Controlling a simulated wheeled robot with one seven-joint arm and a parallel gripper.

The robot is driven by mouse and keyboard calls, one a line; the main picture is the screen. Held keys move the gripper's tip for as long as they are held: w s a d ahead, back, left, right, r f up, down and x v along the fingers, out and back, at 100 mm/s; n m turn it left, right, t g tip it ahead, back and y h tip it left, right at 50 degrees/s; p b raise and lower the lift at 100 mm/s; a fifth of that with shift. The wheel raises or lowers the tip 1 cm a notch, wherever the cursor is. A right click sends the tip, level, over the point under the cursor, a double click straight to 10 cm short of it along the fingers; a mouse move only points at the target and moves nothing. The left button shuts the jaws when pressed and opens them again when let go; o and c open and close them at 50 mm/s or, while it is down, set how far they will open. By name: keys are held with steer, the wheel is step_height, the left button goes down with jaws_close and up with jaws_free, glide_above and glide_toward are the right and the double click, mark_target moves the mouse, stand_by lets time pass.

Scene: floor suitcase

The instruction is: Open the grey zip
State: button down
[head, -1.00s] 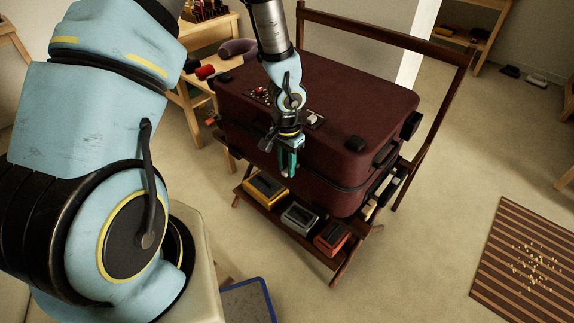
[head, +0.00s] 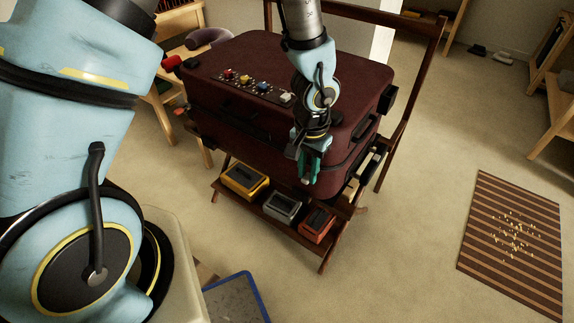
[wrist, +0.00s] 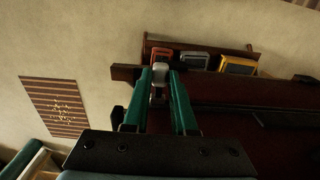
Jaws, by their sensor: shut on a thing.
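The dark maroon suitcase (head: 245,55) lies flat on a wooden rack. A dark seam runs along its front side. My gripper (head: 308,180) points down at the front side, near the right front corner. In the wrist view its green fingers (wrist: 160,74) are closed around a small grey piece (wrist: 158,77), which looks like the grey zip's pull. In the head view the fingers and wrist hide the pull and the seam behind them. I cannot tell from these views how far the seam is parted.
The rack's lower shelf holds a yellow box (head: 243,180), a grey box (head: 282,207) and an orange box (head: 317,224). A strip with coloured knobs (head: 255,84) is on the lid. A striped mat (head: 515,235) lies right. Floor between rack and mat is clear.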

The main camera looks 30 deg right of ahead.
steer(key=shift+s+d, duration=0.3)
steer(key=shift+s, duration=0.2)
steer(key=c, duration=0.7)
jaws_free()
step_height(320, 180, up, 11)
steer(key=shift+f+p, duration=0.1)
steer(key=shift+p, duration=0.45)
